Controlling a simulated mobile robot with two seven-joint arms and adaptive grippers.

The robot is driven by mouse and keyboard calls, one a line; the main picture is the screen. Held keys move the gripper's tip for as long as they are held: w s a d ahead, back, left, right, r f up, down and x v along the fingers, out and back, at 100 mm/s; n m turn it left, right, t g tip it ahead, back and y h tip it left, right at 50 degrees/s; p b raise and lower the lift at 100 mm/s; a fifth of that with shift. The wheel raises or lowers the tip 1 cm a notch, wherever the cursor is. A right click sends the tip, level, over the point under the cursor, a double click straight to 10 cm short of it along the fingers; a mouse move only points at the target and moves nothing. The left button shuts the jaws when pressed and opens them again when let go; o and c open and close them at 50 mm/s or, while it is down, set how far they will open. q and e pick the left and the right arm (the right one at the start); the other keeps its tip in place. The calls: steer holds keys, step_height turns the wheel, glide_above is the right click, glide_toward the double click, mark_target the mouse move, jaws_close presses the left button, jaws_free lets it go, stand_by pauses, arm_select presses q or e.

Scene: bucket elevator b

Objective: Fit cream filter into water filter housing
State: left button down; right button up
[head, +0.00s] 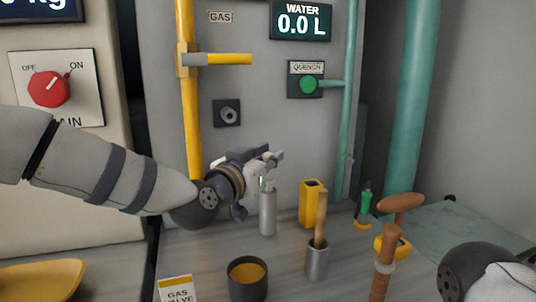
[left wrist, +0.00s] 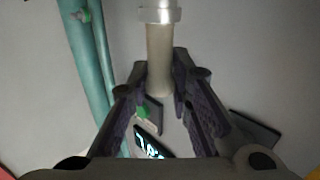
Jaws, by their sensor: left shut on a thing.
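My left gripper (head: 268,158) is shut on a pale cream cylinder, the cream filter (left wrist: 160,62), whose side shows between the fingers in the left wrist view. In the head view the gripper hides most of it. Right below the gripper an upright grey metal cylinder (head: 268,213), seemingly the water filter housing, stands on the counter. The filter is over the top of this cylinder; I cannot tell whether it is inside or just above. A bright, wider collar (left wrist: 159,14) shows around the filter's far end in the left wrist view. My right gripper is not visible; only part of that arm shows at bottom right.
A yellow box (head: 310,206) and a metal cup (head: 317,262) with a wooden handle stand right of the cylinder. A dark cup (head: 247,284) is in front. A brown mallet-like tool (head: 384,265) and a green-handled tool (head: 365,203) are farther right. A yellow pipe (head: 188,110) runs behind.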

arm_select(q)
steer(key=shift+f, duration=1.05)
steer(key=c, duration=1.4)
jaws_free()
steer(key=shift+o, duration=0.2)
steer(key=shift+s, duration=0.1)
steer(key=v, duration=0.7)
steer(key=shift+a, duration=0.15)
steer(key=shift+s, duration=0.2)
